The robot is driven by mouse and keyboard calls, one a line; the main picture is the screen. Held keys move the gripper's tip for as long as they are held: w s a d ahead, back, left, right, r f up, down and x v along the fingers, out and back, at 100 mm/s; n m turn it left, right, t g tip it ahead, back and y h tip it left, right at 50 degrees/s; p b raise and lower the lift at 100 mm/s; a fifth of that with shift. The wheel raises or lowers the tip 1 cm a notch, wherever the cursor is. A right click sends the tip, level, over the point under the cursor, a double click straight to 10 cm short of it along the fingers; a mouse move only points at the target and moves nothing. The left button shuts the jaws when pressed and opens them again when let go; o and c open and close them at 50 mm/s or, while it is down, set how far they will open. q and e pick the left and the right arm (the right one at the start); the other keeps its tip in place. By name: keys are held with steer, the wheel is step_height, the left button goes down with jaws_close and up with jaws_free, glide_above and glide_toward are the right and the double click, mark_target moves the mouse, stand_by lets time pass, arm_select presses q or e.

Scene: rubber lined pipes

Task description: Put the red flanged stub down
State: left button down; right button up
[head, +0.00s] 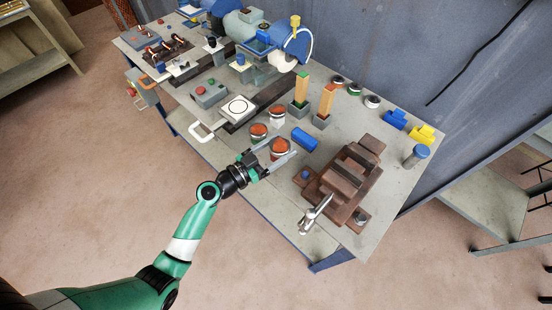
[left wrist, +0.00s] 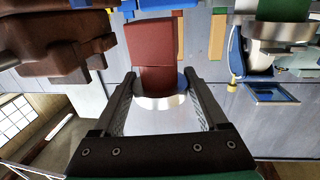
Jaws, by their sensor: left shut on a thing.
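The red flanged stub (head: 279,146) has a reddish-brown top and a pale metal flange. My left gripper (head: 276,159) is shut on it near the front edge of the workbench (head: 285,205). In the left wrist view the stub's red body (left wrist: 152,50) and metal flange (left wrist: 160,103) are between the two fingers (left wrist: 160,88). I cannot tell whether its underside touches the bench. My right gripper is not in view.
A blue cylinder (head: 305,139) lies close to the right of the held stub. A brown vise (head: 345,184) stands further right. A white square plate (head: 237,108) is to the left. Orange posts (head: 301,89) stand behind.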

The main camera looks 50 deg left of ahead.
arm_select(q)
steer(key=shift+w+a+f, duration=0.15)
steer(key=shift+a+f, duration=0.4)
steer(key=shift+f, duration=0.15)
steer(key=shift+w+a, duration=0.1)
steer(key=shift+a, duration=0.05)
steer(key=shift+a+f+b, duration=0.1)
steer(key=shift+f+b, duration=0.2)
steer(key=shift+b, duration=0.05)
steer(key=shift+w+a+f+b, duration=0.1)
steer(key=shift+a+f+b, duration=0.05)
steer(key=shift+f+b, duration=0.6)
steer(key=shift+w+a+f+b, duration=0.1)
steer(key=shift+f+b, duration=0.45)
steer(key=shift+f, duration=0.4)
jaws_free()
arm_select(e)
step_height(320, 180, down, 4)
arm_select(q)
steer(key=shift+s, duration=0.1)
steer(key=shift+p, duration=0.4)
steer(key=s+a, duration=0.1)
steer(key=s, duration=1)
steer(key=shift+s+a+f+b, duration=0.25)
steer(key=shift+a+b, duration=0.1)
steer(key=shift+b, duration=0.05)
